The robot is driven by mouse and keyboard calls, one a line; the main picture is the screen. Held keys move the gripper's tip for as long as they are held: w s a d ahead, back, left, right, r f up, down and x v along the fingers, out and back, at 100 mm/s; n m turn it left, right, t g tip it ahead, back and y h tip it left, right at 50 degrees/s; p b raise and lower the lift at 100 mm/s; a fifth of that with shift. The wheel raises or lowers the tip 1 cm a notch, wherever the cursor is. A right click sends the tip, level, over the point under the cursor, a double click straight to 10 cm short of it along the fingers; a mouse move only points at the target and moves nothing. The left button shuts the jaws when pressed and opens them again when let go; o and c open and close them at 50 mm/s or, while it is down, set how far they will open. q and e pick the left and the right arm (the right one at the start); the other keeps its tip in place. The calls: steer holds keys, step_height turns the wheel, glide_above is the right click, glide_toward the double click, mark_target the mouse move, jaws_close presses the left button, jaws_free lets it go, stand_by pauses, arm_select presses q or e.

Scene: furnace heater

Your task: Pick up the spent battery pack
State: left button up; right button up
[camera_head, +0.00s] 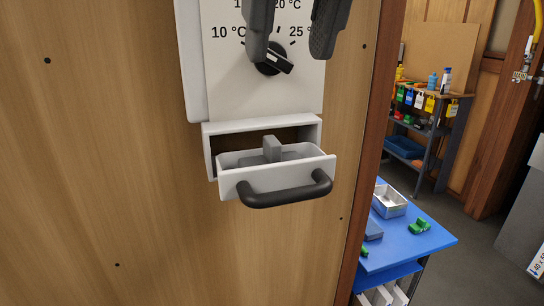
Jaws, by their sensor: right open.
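A grey block with an upright tab (272,150) sits in the open white drawer (230,181) of the wall heater; it looks like the spent battery pack. The drawer's walls hide its lower part. The drawer has a black curved handle (286,195) in front. My right gripper (289,56) is at the top of the picture, in front of the dial panel and above the drawer. Its two dark fingers are apart with nothing held between them. My left gripper is not in view.
The heater's white panel (225,85) carries a temperature scale and a black knob (272,64), partly behind my fingers. A wooden wall (100,170) surrounds it. At right are a blue table (432,243) with a metal tray (389,203) and green pieces (419,226), and a shelf (432,165).

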glide_above(272, 139)
steer(key=s, duration=0.3)
steer(key=f, duration=0.3)
steer(key=d+f, duration=0.1)
steer(key=f, duration=0.1)
steer(key=shift+f, duration=0.35)
steer(key=x, duration=0.5)
steer(key=shift+w+a, duration=0.1)
steer(key=shift+w, duration=0.1)
jaws_close()
